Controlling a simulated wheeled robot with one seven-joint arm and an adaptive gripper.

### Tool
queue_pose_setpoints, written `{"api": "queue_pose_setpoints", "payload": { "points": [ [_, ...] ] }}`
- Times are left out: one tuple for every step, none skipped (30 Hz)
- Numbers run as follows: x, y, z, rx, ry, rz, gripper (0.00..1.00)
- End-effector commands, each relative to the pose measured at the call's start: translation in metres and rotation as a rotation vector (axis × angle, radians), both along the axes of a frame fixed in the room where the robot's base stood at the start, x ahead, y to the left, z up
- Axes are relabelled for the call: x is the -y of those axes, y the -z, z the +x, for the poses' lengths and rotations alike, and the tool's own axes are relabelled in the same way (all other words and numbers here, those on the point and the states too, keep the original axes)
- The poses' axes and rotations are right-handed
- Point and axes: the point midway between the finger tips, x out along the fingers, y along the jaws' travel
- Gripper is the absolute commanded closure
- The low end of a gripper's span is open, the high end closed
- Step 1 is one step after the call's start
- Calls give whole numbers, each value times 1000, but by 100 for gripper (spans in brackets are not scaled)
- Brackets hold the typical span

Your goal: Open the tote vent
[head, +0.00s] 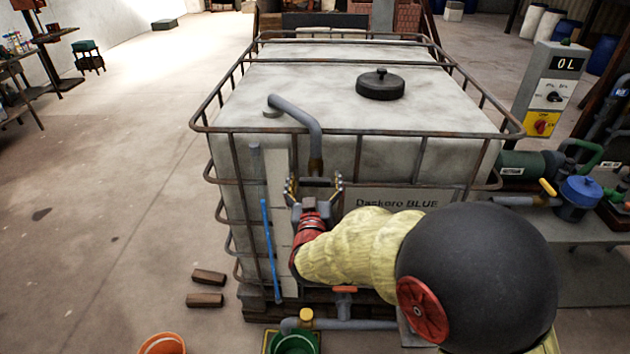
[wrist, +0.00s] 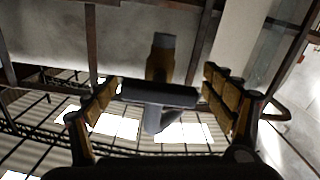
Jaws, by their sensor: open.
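A white caged tote (head: 290,85) stands in front of me. A grey bent vent pipe (head: 303,115) leaves its top and turns down over the front edge to a brass fitting (head: 316,167). The wrist view shows the brass fitting (wrist: 161,55) with a dark crossbar handle (wrist: 158,94) across it and a grey stub below. My gripper (head: 314,185) is open at the tote's front, just below the brass fitting in the head view. In the wrist view its fingers (wrist: 160,82) stand on either side of the handle, with gaps visible. Whether the fingertips reach past the handle is unclear.
A black round lid (head: 380,84) sits on the tote top. Rusty cage bars (head: 350,132) run close around my gripper. A blue tube (head: 270,248) stands at the left front. A lower orange-handled valve (head: 344,290) and green bucket (head: 294,343) are below. Left floor is mostly clear.

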Motion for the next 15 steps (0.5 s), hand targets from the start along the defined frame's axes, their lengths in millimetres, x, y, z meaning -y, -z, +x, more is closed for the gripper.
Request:
{"api": "queue_pose_setpoints", "payload": {
  "points": [
    [0, 0, 0, 0, 0, 0, 17],
    [0, 0, 0, 0, 0, 0, 17],
    [0, 0, 0, 0, 0, 0, 19],
    [0, 0, 0, 0, 0, 0, 21],
    [0, 0, 0, 0, 0, 0, 23],
    [0, 0, 0, 0, 0, 0, 25],
    [0, 0, 0, 0, 0, 0, 27],
    [0, 0, 0, 0, 0, 0, 28],
    [0, 0, 0, 0, 0, 0, 31],
    [0, 0, 0, 0, 0, 0, 32],
    [0, 0, 0, 0, 0, 0, 34],
    [0, 0, 0, 0, 0, 0, 36],
    [0, 0, 0, 0, 0, 0, 38],
    [0, 0, 0, 0, 0, 0, 40],
    [0, 0, 0, 0, 0, 0, 42]
  ]
}}
